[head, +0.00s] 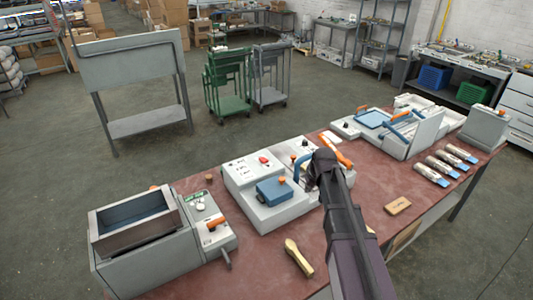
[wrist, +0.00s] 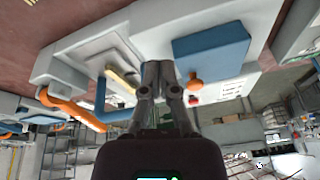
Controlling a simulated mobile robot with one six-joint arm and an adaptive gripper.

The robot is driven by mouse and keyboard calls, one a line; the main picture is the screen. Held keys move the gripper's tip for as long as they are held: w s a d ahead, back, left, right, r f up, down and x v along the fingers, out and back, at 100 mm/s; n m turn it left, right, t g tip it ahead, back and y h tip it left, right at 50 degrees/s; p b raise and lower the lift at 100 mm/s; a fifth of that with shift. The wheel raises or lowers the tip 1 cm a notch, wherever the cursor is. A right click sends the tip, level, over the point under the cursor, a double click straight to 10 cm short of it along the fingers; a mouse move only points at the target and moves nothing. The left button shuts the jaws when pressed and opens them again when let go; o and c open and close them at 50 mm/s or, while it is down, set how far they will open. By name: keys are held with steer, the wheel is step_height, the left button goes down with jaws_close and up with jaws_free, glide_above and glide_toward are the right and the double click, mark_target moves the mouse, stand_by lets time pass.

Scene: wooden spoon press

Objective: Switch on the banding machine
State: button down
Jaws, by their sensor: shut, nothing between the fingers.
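A pale grey machine (head: 285,212) stands mid-bench under my gripper (head: 311,184). Its top carries a blue block (head: 274,190) with an orange knob, a panel with a red button (head: 264,160), a blue bar and an orange lever (head: 336,148). No label I can read says which machine is the banding machine. In the wrist view, my gripper (wrist: 161,82) is shut and empty, its fingertips between the blue block (wrist: 212,52) and a wooden piece (wrist: 122,80). The orange lever (wrist: 72,112) is at left. Whether the fingertips touch anything is unclear. My arm hides part of the machine.
A machine with a metal hopper (head: 135,219) and an orange switch (head: 216,224) stands at left. A blue-framed machine (head: 402,130) stands at right. A wooden spoon (head: 298,257), a wooden block (head: 398,206) and several wrapped bundles (head: 449,157) lie on the red bench (head: 330,262).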

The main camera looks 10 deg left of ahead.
steer(key=w+a+r+n+t+y+p, duration=0.1)
steer(key=w+a+r+p, duration=0.1)
steer(key=w+a+r, duration=0.2)
steer(key=w+a+r+n+t+y+p, duration=0.1)
steer(key=w+a+r+n+p, duration=0.1)
steer(key=w+a, duration=0.8)
steer(key=w+r, duration=0.1)
steer(key=w, duration=0.3)
steer(key=shift+w+a+r+n+t, duration=0.3)
steer(key=shift+w+a+r, duration=0.05)
steer(key=shift+w+r, duration=0.05)
steer(key=shift+f, duration=0.1)
steer(key=b, duration=0.8)
glide_above(264, 159)
steer(key=f, duration=0.5)
steer(key=d+f, duration=0.1)
steer(key=f, duration=0.2)
steer(key=shift+s, duration=0.4)
steer(key=shift+w+a+f, duration=0.1)
steer(key=shift+f, duration=0.2)
steer(key=shift+s+d+f+b, duration=0.1)
steer(key=shift+s+f+b, duration=0.05)
steer(key=shift+f+b, duration=0.7)
steer(key=shift+s+d+f+b, duration=0.1)
steer(key=shift+s+f+b, duration=0.05)
steer(key=shift+f+b, duration=0.7)
steer(key=shift+r, duration=0.1)
